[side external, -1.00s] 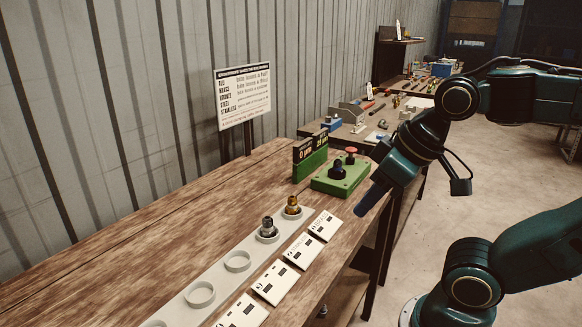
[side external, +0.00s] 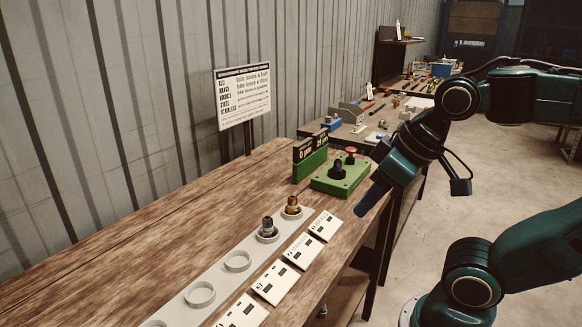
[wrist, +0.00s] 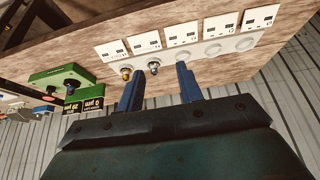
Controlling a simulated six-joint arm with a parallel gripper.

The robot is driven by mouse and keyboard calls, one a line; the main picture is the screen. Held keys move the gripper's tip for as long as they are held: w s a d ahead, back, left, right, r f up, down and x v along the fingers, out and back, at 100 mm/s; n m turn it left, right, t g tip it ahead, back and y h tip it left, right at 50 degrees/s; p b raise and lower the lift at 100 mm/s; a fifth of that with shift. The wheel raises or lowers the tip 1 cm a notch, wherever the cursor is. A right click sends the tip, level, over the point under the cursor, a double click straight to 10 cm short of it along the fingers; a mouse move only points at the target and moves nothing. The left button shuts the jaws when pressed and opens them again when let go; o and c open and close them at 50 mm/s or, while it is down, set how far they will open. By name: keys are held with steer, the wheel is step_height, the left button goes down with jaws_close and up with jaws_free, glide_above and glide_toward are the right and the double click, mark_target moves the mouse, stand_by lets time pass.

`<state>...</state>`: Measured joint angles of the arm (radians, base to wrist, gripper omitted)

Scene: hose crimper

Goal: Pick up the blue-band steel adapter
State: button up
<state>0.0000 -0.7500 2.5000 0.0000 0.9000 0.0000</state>
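A steel-coloured adapter (side external: 267,226) stands upright in a ring of the pale holder strip (side external: 218,276) on the bench. It also shows in the wrist view (wrist: 154,67); a blue band cannot be made out at this size. A brass-coloured adapter (side external: 292,205) stands in the end ring beside it and shows in the wrist view (wrist: 125,72). My gripper (wrist: 161,70) is open and empty, its two blue fingers apart. In the side view my gripper (side external: 370,198) is above the bench's right edge, to the right of both adapters and apart from them.
White label cards (side external: 302,251) lie along the strip's right side. Other rings, such as one (side external: 238,261), look empty. A green block with black and red knobs (side external: 341,177) and a green display stand (side external: 310,162) are behind the adapters. Bare wood is left of the strip.

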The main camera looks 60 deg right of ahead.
steer(key=shift+o, duration=0.2)
steer(key=o, duration=0.4)
steer(key=shift+o, duration=0.2)
